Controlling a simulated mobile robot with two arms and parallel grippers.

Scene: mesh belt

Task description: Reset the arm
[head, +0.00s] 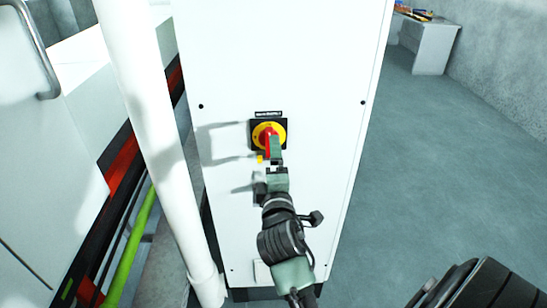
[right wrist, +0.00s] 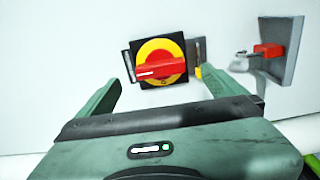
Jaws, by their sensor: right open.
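A rotary switch (head: 266,131) with a red handle on a yellow disc and black square plate is on the front of a white cabinet (head: 290,60). In the head view its handle points up and down; in the right wrist view the switch (right wrist: 160,62) shows beyond the fingers, its handle lying across. My right gripper (head: 277,161) is open in front of the cabinet, its upper finger overlapping the handle's lower part in the head view. In the right wrist view the fingers (right wrist: 160,84) are apart with nothing between them. Contact cannot be told. My left gripper is not in view.
A grey box with a red part (right wrist: 268,50) projects from the cabinet below the switch. A white pipe (head: 150,110) runs along the cabinet's left, with a green pipe (head: 128,250) beyond. Open grey floor (head: 440,160) lies to the right; a white desk (head: 430,45) stands behind.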

